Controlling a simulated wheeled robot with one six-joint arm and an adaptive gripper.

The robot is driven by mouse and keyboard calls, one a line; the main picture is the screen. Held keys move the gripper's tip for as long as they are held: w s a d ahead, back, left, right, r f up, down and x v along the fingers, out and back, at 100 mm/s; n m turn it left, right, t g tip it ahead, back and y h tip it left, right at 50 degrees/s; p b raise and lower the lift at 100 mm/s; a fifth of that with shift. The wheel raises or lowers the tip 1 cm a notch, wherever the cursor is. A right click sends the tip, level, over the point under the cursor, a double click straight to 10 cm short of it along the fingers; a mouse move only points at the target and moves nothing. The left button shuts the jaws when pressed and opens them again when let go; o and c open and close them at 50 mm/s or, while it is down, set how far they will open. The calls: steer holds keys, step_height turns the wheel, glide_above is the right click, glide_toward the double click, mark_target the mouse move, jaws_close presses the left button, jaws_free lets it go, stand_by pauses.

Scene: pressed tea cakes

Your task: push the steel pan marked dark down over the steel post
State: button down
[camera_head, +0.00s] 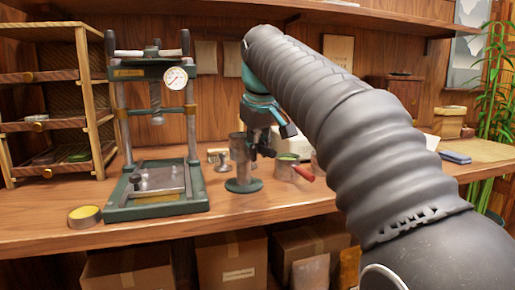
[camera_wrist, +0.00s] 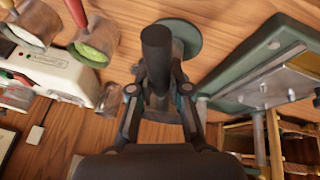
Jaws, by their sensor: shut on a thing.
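The steel post (camera_head: 242,174) stands upright on a round green base on the bench; that base also shows in the wrist view (camera_wrist: 190,35). A grey steel cylinder (camera_head: 237,147), seemingly the pan marked dark, is at the top of the post. How far it sits down over the post is hard to tell. My gripper (camera_head: 253,150) is just right of it, pointing down. In the wrist view my gripper (camera_wrist: 158,98) is shut on a dark round piece (camera_wrist: 157,45), seemingly the pan's handle, which hides part of the post. No mark is readable.
A green press with a gauge (camera_head: 155,75) stands left of the post. A red-handled pan (camera_head: 287,166) is close on the right, beside a white device (camera_wrist: 45,66). A small round tin (camera_head: 85,215) lies at the front left. Bare bench lies in front of the post.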

steer(key=shift+f+b, duration=2.4)
steer(key=shift+f, duration=1.05)
steer(key=c, duration=1)
jaws_free()
steer(key=shift+c, duration=0.2)
steer(key=shift+r, duration=0.1)
steer(key=a+v, duration=0.1)
steer(key=v, duration=1)
steer(key=s+d+f+m+p, duration=0.2)
steer(key=s+d+f+m, duration=0.1)
steer(key=s+d+f, duration=0.6)
steer(key=s+d+f+m, duration=0.1)
steer(key=s+d+f, duration=0.2)
steer(key=s+f, duration=0.4)
steer(key=s+d+f+m+p, duration=0.1)
steer(key=s+f, duration=0.6)
steer(key=f, duration=0.9)
steer(key=shift+s+d+m+t+h, duration=0.35)
steer(key=shift+d+m, duration=0.45)
steer(key=shift+d, duration=0.3)
